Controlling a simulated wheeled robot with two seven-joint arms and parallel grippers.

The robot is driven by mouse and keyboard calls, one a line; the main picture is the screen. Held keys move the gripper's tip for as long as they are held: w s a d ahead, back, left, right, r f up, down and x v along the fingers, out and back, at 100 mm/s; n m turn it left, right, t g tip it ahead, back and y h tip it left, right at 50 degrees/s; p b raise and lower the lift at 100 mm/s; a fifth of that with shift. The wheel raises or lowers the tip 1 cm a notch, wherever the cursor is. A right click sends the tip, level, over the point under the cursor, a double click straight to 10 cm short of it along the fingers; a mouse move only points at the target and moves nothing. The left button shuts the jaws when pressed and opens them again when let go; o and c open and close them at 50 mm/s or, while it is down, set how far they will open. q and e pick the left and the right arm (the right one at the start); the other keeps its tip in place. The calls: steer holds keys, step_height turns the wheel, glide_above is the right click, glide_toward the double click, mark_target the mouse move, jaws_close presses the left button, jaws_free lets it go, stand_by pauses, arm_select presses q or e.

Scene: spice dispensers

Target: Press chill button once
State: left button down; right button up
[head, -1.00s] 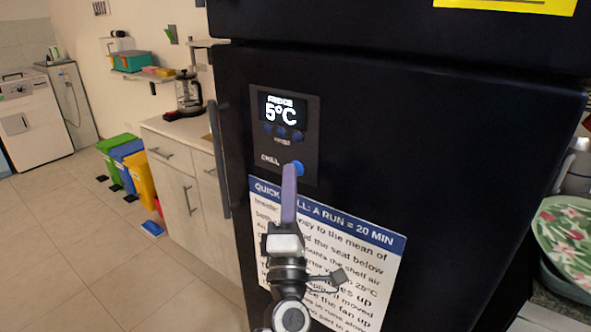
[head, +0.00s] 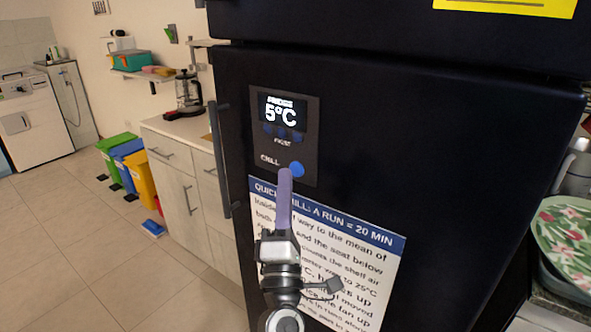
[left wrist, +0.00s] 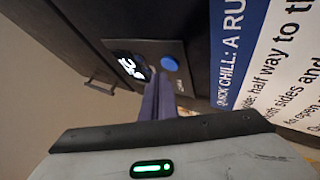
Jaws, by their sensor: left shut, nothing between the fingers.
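The chill button (head: 297,170) is a round blue button to the right of the word CHILL on the fridge's control panel (head: 308,110). The panel's display (head: 283,111) reads 5°C. My left gripper (head: 285,172) is shut and empty, with its purple fingers pointing up. I see no contact. My right gripper is not in view.
The dark fridge door (head: 430,150) carries a printed quick chill sheet (head: 375,265) below the panel. The door handle (head: 220,160) is on the left. Several coloured bins (head: 140,175) stand by a counter. A floral tray (head: 568,240) is at the right.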

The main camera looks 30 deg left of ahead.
arm_select(q)
steer(key=s+p, duration=0.1)
steer(key=s, duration=0.4)
steer(key=shift+a, duration=0.2)
stand_by(0.7)
